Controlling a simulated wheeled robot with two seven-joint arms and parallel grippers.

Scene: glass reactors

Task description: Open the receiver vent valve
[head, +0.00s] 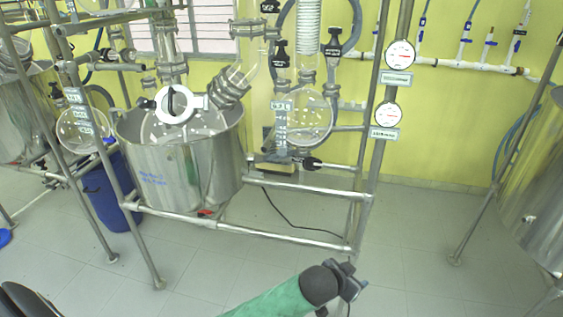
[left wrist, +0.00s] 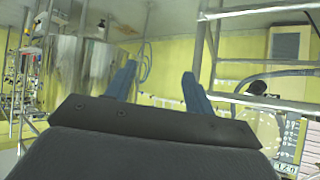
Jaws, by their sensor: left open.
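The round glass receiver flask (head: 312,118) hangs in the metal frame at the middle of the head view. Black-handled valves sit around it: one above left (head: 280,48), one above right (head: 334,42) and one below (head: 311,163). I cannot tell for sure which is the vent valve. My left gripper (head: 350,281) is low in front of the frame, well apart from the valves. In the left wrist view its blue fingers (left wrist: 159,86) are spread with nothing between them. A black knob (left wrist: 257,88) shows there to the right of the fingers. My right gripper is not in view.
A steel vessel (head: 185,155) stands left of the flask inside the frame. The lower frame rail (head: 245,230) crosses in front. Two gauges (head: 400,53) (head: 388,114) are on the right post. Another steel vessel (head: 535,170) is far right. The floor between is clear.

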